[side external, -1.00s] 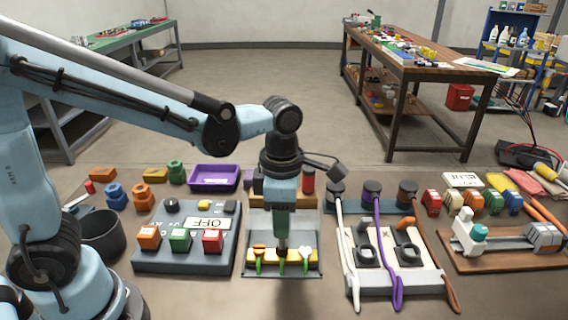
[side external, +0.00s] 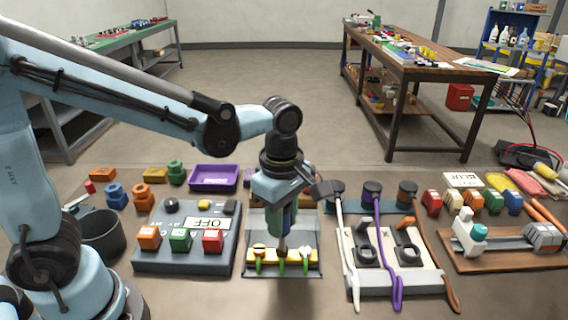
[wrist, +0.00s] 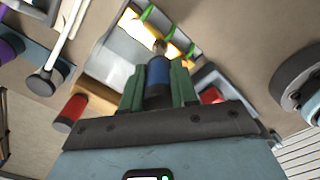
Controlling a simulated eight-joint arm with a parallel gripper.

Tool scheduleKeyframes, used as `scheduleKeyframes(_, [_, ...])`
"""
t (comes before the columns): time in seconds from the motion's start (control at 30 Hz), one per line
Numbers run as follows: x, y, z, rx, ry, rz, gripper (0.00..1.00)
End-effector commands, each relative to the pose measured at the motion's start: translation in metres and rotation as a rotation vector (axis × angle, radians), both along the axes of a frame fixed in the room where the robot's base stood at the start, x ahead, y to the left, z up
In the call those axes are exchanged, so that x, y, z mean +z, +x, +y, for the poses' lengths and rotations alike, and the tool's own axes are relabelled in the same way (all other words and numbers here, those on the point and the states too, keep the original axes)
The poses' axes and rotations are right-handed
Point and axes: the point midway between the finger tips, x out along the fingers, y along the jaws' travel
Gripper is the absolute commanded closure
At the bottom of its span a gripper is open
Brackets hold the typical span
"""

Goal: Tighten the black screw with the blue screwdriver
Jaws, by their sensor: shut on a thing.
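My gripper (side external: 281,212) points straight down over the small grey tray (side external: 249,225) in the side external view. Its green fingers are shut on the blue screwdriver (wrist: 158,72), which is upright with its shaft (side external: 282,243) pointing down. The shaft's tip meets the middle position of the yellow block (side external: 270,256), between an orange-headed piece (side external: 259,249) and a white-headed piece (side external: 306,251). Each position has a green stem in front. The black screw cannot be made out clearly; the tip covers the middle position, and I cannot tell whether it is seated in the head.
A grey button panel (side external: 185,262) with an OFF sign stands close on the left. A white connector block (side external: 390,280) with white, purple and brown cables stands close on the right. A purple tray (side external: 213,178) lies behind. Bare table lies in front.

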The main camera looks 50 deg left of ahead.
Motion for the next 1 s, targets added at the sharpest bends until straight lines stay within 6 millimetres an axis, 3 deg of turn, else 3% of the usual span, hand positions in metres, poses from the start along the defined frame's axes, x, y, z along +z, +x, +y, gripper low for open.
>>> scheduleKeyframes(0.33, [0.0, 0.0, -0.0001, -0.039, 0.0, 0.0, 1.0])
scheduleKeyframes(0.7, [-0.0001, 0.0, -0.0001, -0.357, 0.0, 0.0, 1.0])
scheduleKeyframes(1.0, [-0.0001, 0.0001, -0.0001, -0.378, 0.0, 0.0, 1.0])
